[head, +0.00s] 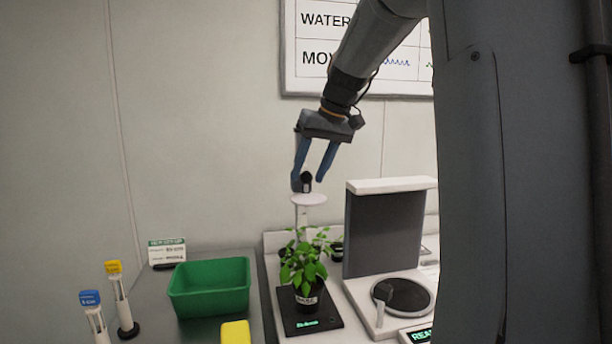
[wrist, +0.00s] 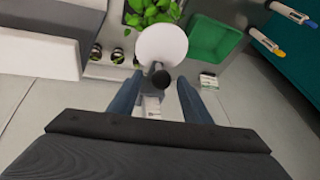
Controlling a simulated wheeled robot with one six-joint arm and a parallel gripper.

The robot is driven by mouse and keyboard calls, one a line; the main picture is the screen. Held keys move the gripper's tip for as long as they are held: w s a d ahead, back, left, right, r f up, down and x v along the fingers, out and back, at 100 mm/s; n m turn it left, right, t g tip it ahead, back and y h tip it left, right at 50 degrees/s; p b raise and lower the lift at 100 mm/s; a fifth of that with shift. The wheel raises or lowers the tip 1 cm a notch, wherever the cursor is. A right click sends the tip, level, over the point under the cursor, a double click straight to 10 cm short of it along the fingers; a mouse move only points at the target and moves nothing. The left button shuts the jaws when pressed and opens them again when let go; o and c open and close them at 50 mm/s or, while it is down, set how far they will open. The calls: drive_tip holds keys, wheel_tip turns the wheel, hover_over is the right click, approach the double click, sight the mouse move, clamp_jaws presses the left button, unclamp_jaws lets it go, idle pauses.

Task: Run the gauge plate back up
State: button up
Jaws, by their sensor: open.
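The gauge plate (head: 309,199) is a white round disc on a post, above a potted green plant (head: 303,265). In the wrist view the plate (wrist: 161,44) shows from above, partly over the plant (wrist: 150,12). A dark round knob (head: 306,180) sits beside the plate, and it also shows in the wrist view (wrist: 161,79). My gripper (head: 309,182) is open, its blue fingers pointing down around the knob's level. In the wrist view my gripper (wrist: 155,85) has one finger on each side of the knob, with gaps visible. I cannot tell whether either finger touches it.
A green bin (head: 210,287) stands left of the plant, with a yellow block (head: 235,332) in front. Blue-topped (head: 90,298) and yellow-topped (head: 114,267) stakes stand further left. A grey-backed station with a dark round pad (head: 404,296) is at right. A wall board (head: 312,60) hangs behind my arm.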

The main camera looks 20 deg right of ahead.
drive_tip(key=shift+x, duration=1.2)
clamp_jaws()
wheel_tip(320, 180, up, 9)
drive_tip(key=p, duration=0.5)
drive_tip(key=shift+a+r+p, duration=0.1)
drive_tip(key=shift+p, duration=0.25)
unclamp_jaws()
wheel_tip(320, 180, up, 7)
drive_tip(key=b, duration=0.2)
hover_over(316, 196)
drive_tip(key=shift+s, duration=0.15)
